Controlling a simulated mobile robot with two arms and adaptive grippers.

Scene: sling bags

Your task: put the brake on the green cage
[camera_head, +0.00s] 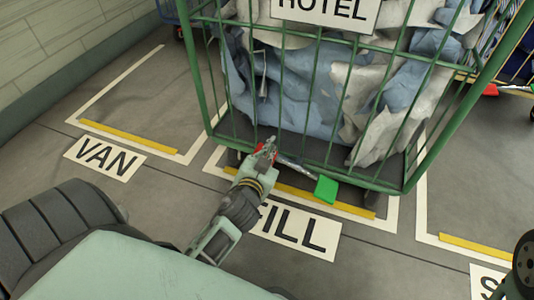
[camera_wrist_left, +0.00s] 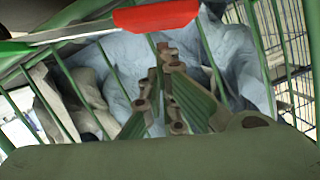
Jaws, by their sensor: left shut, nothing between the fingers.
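The green cage (camera_head: 468,101), filled with blue and grey-white laundry and bearing a HOTEL sign (camera_head: 327,11), stands in the bay marked FILL. A bar low on its front has a red pedal (camera_head: 258,148) at its left end and a green pedal (camera_head: 326,189) at its right end. My left gripper (camera_head: 268,146) is shut and empty at the red pedal, partly hiding it; contact is unclear. In the left wrist view the red pedal (camera_wrist_left: 155,15) shows just beyond the shut fingertips (camera_wrist_left: 167,55).
The bay left of the cage, with a VAN label (camera_head: 104,157), is empty floor. Yellow strips (camera_head: 128,137) lie along the bay fronts. Another laundry-filled cage stands at the upper right. A wall (camera_head: 50,45) runs along the left.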

